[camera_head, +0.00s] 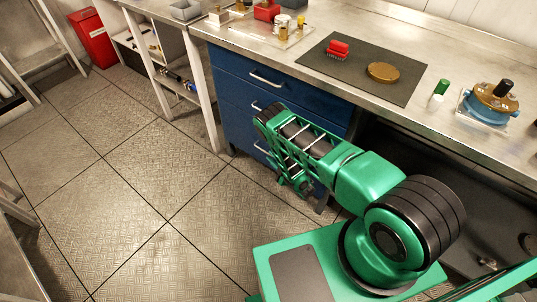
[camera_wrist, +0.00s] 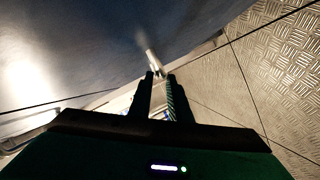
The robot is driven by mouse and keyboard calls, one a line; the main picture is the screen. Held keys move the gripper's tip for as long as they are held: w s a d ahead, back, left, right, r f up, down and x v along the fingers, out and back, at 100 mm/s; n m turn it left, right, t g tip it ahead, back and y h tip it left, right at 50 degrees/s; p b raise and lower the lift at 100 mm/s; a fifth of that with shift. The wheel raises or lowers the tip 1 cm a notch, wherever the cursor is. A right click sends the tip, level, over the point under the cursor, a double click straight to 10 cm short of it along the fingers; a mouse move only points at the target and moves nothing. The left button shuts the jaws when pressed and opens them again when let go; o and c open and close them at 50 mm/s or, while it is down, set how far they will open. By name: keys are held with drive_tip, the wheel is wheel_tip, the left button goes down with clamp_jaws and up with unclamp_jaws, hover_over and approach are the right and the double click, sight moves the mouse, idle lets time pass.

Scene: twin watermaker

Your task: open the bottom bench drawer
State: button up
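The blue bench drawer unit (camera_head: 233,98) stands under the bench top, with silver bar handles on its front. Its drawers look shut in the head view. The bottom drawer's handle (camera_head: 262,147) is partly covered by my arm. In the wrist view a pale metal handle bar (camera_wrist: 152,61) lies at my fingertips against a dark blue front (camera_wrist: 85,50). My gripper (camera_wrist: 161,78) has its two fingers a narrow gap apart, with the bar's near end at the gap. I cannot tell whether they press on it. My arm hides the fingertips in the head view.
The patterned metal floor (camera_head: 130,190) is clear left of the drawers. A bench leg (camera_head: 205,95) stands beside the unit.

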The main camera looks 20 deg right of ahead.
sight(267, 153)
drive_tip(key=shift+x, duration=2.25)
